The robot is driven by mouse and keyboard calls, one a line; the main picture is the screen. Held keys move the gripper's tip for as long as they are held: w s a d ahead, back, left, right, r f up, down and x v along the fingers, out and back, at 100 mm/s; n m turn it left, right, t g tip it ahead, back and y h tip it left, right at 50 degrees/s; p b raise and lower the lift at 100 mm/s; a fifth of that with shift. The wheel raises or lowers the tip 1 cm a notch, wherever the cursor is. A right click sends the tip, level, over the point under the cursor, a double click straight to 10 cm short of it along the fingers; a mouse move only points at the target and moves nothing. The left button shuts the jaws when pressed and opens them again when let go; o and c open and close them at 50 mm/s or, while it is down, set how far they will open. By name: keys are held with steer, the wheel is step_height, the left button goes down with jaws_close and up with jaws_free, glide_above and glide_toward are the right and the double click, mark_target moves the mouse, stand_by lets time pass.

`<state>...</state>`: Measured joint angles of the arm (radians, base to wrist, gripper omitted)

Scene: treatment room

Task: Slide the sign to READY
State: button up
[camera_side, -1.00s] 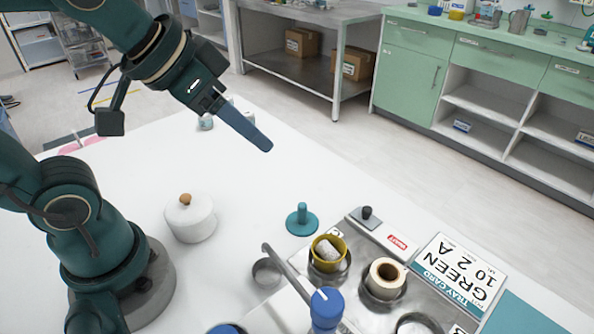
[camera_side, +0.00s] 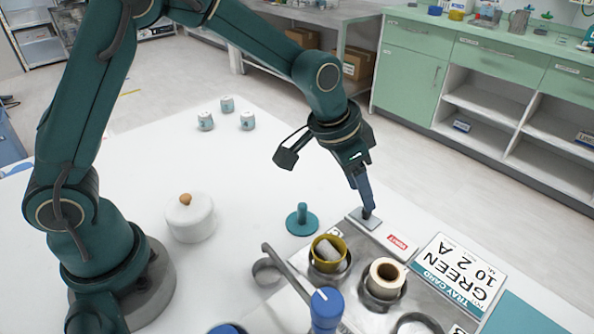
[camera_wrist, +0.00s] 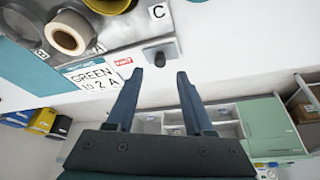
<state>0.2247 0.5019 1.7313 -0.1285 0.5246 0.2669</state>
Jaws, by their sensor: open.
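The sign is a flat grey plate (camera_side: 362,219) with a small dark knob, at the far end of the metal tray. A red label with white lettering (camera_side: 397,243) shows beside it; the lettering is too small to read surely. In the wrist view the knob (camera_wrist: 160,57) stands just beyond my fingertips, in line with the gap between them, and the red label (camera_wrist: 122,61) is to its left. My gripper (camera_side: 367,211) points down over the knob and partly hides it in the side view. In the wrist view my gripper (camera_wrist: 160,75) is open and empty.
The metal tray (camera_side: 350,249) holds a yellow cup (camera_side: 326,256) and a tape roll (camera_side: 385,278). A card reading GREEN 102A (camera_side: 456,272) lies beside the label. A teal peg stand (camera_side: 302,221) and white lidded pot (camera_side: 190,217) stand left; the white table between is clear.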

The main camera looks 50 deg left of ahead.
mark_target(362, 214)
steer(key=shift+x, duration=2.25)
jaws_close()
steer(key=shift+a, duration=0.1)
